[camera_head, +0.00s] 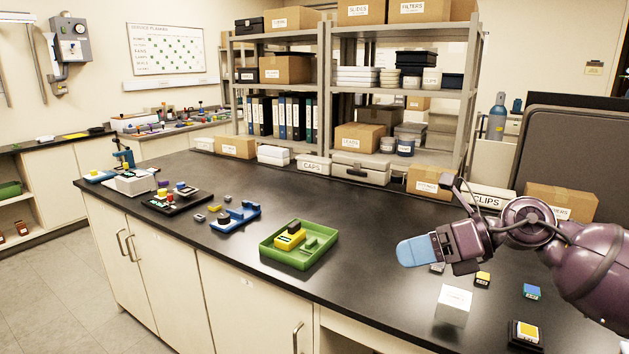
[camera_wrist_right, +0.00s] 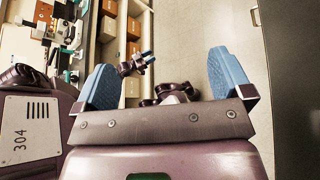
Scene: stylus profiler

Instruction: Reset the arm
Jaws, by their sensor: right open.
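My right arm (camera_head: 590,265) reaches in from the right in the head view, over the dark bench. My right gripper (camera_head: 418,250) hangs above the bench, pointing left, clear of the objects below. In the right wrist view its two blue fingers stand wide apart with nothing held between them, so the gripper (camera_wrist_right: 163,75) is open. My left gripper is not in the head view. A small purple part with blue ends (camera_wrist_right: 137,64) shows in the right wrist view; it looks like my left gripper, too small to read its jaws.
Under my right arm are a white cube (camera_head: 453,305), a yellow-topped block (camera_head: 482,279), a blue-topped block (camera_head: 531,291) and a black-based yellow block (camera_head: 526,333). A green tray (camera_head: 285,258) with blocks and a blue fixture (camera_head: 236,217) stand left. Shelves rise behind.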

